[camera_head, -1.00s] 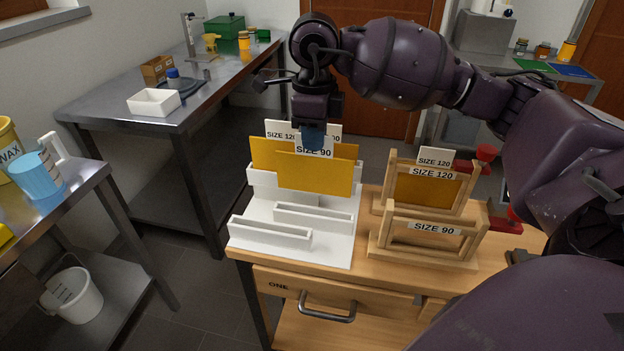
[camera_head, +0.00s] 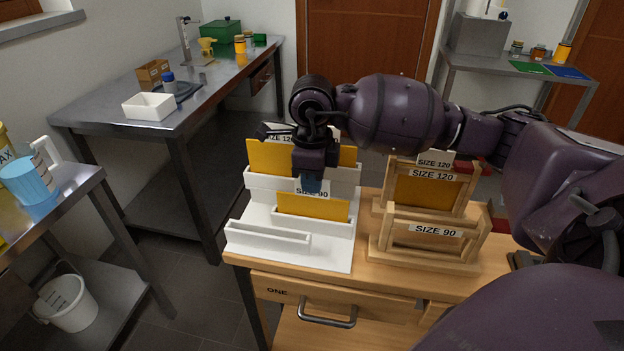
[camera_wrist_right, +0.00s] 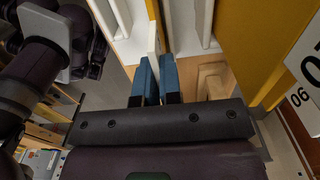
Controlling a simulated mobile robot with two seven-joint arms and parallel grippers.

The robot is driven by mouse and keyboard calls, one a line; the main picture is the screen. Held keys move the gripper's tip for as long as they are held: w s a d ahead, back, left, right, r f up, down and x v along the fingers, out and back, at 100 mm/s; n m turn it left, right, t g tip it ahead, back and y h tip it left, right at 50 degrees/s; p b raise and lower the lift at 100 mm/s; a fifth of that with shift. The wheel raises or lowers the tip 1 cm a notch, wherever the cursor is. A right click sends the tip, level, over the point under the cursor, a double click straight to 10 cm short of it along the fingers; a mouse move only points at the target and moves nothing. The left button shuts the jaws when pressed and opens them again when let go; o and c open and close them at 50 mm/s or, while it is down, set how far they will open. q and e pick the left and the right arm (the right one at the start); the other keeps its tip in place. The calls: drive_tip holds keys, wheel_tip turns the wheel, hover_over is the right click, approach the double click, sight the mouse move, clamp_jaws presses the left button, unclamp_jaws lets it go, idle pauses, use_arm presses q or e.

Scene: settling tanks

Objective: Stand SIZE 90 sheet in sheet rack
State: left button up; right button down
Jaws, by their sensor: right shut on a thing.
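The SIZE 90 sheet (camera_head: 312,206) is yellow with a white label tab (camera_head: 318,193) on top. It is upright in the middle slot of the white sheet rack (camera_head: 240,246), its lower edge hidden behind the slot's front wall. My right gripper (camera_head: 312,183) is shut on the tab from above. In the right wrist view, the blue fingers (camera_wrist_right: 155,80) hold the white tab (camera_wrist_right: 153,40) between them. I cannot tell whether the sheet touches the slot's bottom. My left gripper is not in view.
A larger yellow SIZE 120 sheet (camera_head: 262,157) stands in the rack's back slot, close behind my gripper. The front slot (camera_head: 268,238) is empty. To the right stand wooden frames: SIZE 120 (camera_head: 433,174) holding a yellow sheet, and an empty SIZE 90 (camera_head: 436,230).

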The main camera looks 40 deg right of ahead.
drive_tip(key=shift+f, duration=0.15)
drive_tip(key=c, duration=1.3)
unclamp_jaws()
wheel_tip(320, 180, up, 12)
drive_tip(key=p, duration=0.1)
drive_tip(key=shift+r, duration=0.2)
